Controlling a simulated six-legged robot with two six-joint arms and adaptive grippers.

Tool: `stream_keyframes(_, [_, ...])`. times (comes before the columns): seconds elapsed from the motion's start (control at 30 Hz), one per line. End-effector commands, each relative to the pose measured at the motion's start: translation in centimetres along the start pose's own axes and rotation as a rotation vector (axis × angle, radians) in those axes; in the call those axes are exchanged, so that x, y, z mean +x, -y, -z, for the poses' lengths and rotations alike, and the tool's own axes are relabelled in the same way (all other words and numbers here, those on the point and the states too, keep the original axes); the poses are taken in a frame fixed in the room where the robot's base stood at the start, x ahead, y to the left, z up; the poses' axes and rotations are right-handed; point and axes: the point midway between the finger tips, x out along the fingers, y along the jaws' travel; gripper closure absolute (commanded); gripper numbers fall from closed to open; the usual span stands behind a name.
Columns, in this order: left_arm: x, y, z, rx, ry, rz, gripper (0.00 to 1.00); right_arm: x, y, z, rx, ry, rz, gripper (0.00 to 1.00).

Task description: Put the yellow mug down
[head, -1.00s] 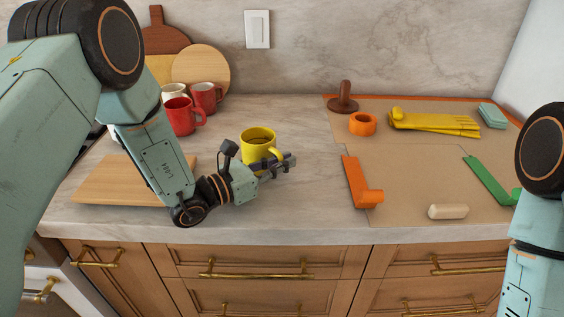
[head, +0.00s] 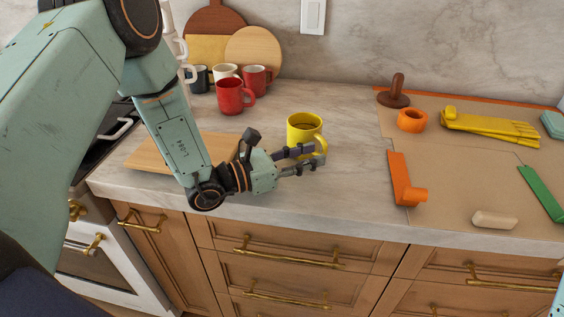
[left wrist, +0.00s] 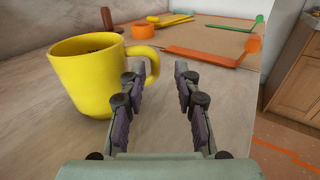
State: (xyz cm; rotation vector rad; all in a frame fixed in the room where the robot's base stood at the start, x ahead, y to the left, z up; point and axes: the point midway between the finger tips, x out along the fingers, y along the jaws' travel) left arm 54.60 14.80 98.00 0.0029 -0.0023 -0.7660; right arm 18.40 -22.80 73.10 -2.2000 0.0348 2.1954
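The yellow mug (head: 300,133) stands upright on the marble counter (head: 345,180), with its handle towards the right. My left gripper (head: 317,155) is on the near side of the mug, low over the counter, with its fingers pointing right. In the left wrist view its two fingers (left wrist: 155,80) are spread with nothing between them. The mug (left wrist: 85,80) is to the left of the fingers there, and its handle is just beyond the left fingertip. I cannot tell whether that finger touches the handle. My right gripper is out of view.
Red mugs (head: 235,97) and other mugs stand behind, near round boards (head: 254,52). A wooden board (head: 150,155) lies under my left arm. To the right, a brown mat (head: 450,180) holds an orange tape roll (head: 412,120), yellow gloves (head: 490,127) and an orange tool (head: 402,178).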

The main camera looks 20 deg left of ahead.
Motion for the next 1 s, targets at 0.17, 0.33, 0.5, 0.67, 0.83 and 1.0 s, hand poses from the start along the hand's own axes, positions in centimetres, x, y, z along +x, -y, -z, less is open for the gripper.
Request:
stream_keyframes(0.17, [-2.8, -0.1, 0.0, -0.005, 0.0, -0.005, 0.68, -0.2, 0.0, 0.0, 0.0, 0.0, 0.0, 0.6])
stream_keyframes(0.33, [-4.9, -0.1, -0.1, -0.003, 0.001, -0.004, 0.68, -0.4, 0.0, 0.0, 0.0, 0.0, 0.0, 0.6])
stream_keyframes(0.5, [-6.3, 0.0, -0.1, -0.003, 0.0, -0.002, 0.68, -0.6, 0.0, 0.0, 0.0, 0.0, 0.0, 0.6])
stream_keyframes(0.67, [-6.9, 0.1, 0.0, 0.0, 0.001, 0.0, 0.68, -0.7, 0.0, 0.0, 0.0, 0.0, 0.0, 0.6])
stream_keyframes(0.83, [-7.0, 0.1, 0.0, 0.0, 0.0, 0.002, 0.68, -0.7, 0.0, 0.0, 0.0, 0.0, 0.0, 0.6])
stream_keyframes(1.0, [-7.0, 0.1, 0.0, 0.0, 0.0, 0.002, 0.68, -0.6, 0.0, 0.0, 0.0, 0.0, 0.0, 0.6])
